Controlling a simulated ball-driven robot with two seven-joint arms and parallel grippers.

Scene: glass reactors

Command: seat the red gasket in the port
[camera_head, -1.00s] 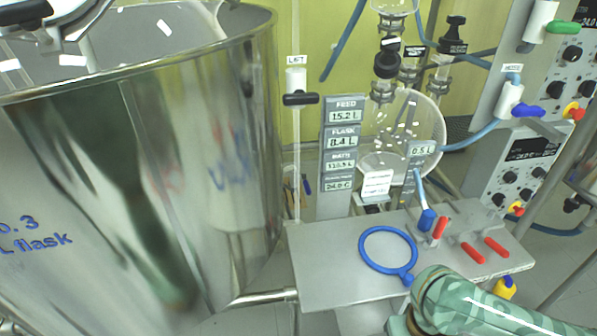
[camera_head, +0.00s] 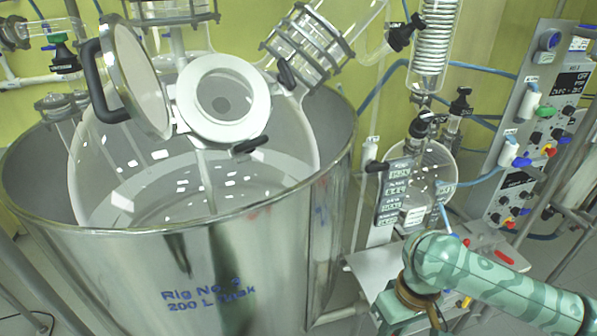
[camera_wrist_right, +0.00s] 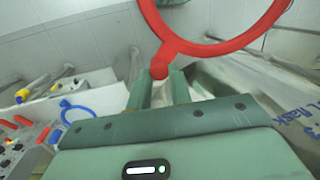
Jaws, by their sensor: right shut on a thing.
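The red gasket (camera_wrist_right: 210,48) is a ring with a short tab, seen in the right wrist view. My right gripper (camera_wrist_right: 160,88) is shut on the tab, and the ring stands out beyond the fingertips, cut off by the top edge. In the head view my right arm comes in at lower right; its fingers and the gasket are not visible there. The port (camera_head: 223,104) is a white round flange on the glass flask, facing forward. Its hinged cover (camera_head: 138,75), with a black handle, stands swung open to the left. My left gripper is not in view.
The steel bath (camera_head: 250,262) stands around the flask, its rim between my right arm and the port. A glass neck with clamps (camera_head: 308,45) rises right of the port. A blue ring (camera_wrist_right: 76,112) lies on the side shelf. Control panels (camera_head: 525,130) stand at right.

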